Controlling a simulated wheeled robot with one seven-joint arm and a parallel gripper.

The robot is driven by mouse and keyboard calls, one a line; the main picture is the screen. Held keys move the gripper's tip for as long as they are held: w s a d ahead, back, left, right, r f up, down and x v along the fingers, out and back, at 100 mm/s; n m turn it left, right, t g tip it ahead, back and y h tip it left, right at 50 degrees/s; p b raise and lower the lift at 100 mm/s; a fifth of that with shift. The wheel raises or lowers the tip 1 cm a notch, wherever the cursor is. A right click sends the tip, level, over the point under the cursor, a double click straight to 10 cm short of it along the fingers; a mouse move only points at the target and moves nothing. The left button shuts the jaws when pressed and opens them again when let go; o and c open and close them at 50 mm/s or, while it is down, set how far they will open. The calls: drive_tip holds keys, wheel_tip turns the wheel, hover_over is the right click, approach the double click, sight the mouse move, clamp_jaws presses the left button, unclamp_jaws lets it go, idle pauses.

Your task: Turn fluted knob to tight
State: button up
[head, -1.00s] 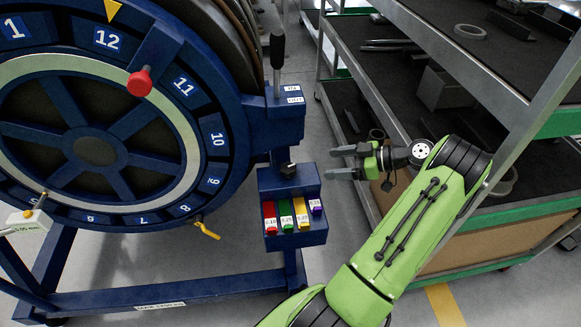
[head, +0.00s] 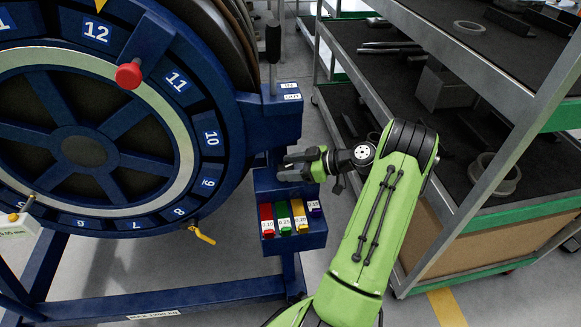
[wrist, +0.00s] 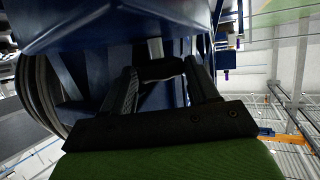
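The fluted knob (wrist: 162,69) is black and sits on a short grey shaft under the blue bracket, in the wrist view. My gripper (wrist: 161,76) reaches toward it with one finger on each side. The fingers look open around the knob, and a narrow gap seems to show at the left finger; contact is unclear. In the head view my gripper (head: 288,168) is at the blue post, above the tray of coloured tags, and its fingers hide the knob.
A big blue numbered wheel (head: 200,133) with a red knob (head: 129,75) stands left. A black-handled lever (head: 273,45) rises above the post. The tag tray (head: 290,243) is just below my gripper. A shelf cart (head: 490,200) stands close on the right.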

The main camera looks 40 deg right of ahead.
drive_tip(key=c, duration=0.7)
